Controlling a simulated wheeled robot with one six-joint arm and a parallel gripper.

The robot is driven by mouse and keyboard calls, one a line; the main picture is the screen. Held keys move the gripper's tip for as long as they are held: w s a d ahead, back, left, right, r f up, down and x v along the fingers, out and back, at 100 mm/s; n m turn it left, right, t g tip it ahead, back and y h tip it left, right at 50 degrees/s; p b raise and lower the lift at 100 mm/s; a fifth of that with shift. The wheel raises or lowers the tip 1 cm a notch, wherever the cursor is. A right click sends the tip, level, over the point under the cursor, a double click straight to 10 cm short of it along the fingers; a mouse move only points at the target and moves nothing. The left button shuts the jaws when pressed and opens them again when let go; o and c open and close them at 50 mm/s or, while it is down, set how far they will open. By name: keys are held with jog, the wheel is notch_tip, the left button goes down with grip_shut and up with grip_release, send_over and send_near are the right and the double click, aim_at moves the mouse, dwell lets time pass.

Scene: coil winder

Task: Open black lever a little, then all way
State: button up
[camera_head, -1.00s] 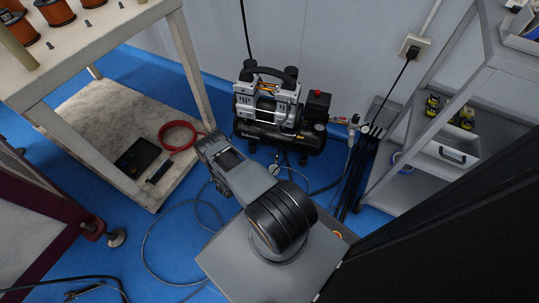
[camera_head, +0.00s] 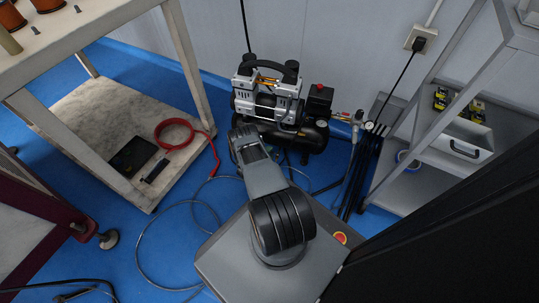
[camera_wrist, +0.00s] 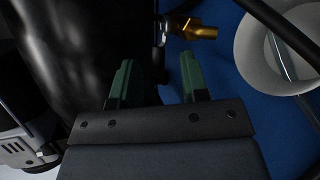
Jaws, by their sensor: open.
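In the wrist view my gripper (camera_wrist: 157,82) is open, with two green fingers apart. A slim black piece (camera_wrist: 160,66), which looks like the black lever, hangs from a small valve with a brass fitting (camera_wrist: 196,29). It appears between the fingertips in the picture; I cannot tell whether it touches either finger. The glossy black tank (camera_wrist: 75,50) is to the left of the fingers. In the head view the air compressor (camera_head: 270,100) stands on the floor by the wall. My arm reaches to its front left and hides my gripper and the lever there.
A pale round cup-like thing (camera_wrist: 246,50) and a dark hose are at the right of the wrist view. A workbench (camera_head: 120,40) with a red hose (camera_head: 172,134) on its lower shelf is left. A grey shelf rack (camera_head: 415,185) is right. Thin hoses cross the blue floor.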

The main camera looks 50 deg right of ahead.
jog(key=shift+d, duration=0.25)
jog(key=shift+c, duration=0.2)
grip_shut()
jog(key=shift+s+a+r+n+t+p, duration=0.1)
jog(key=shift+s+a+n+t+p, duration=0.15)
jog(key=shift+n+t+p, duration=0.5)
jog(key=shift+s+a+n+t+y+p, duration=0.15)
jog(key=shift+n+t+y, duration=0.25)
jog(key=shift+n+t, duration=0.35)
jog(key=shift+s+a+n+t+y+p, duration=0.15)
jog(key=shift+n+t+y, duration=0.35)
jog(key=shift+t, duration=0.4)
jog(key=shift+s+a+n+t+y+p, duration=0.15)
jog(key=shift+n+t+y, duration=0.15)
jog(key=shift+n+t, duration=0.45)
jog(key=shift+d, duration=0.1)
jog(key=shift+o, duration=0.2)
grip_release()
jog(key=shift+f, duration=0.2)
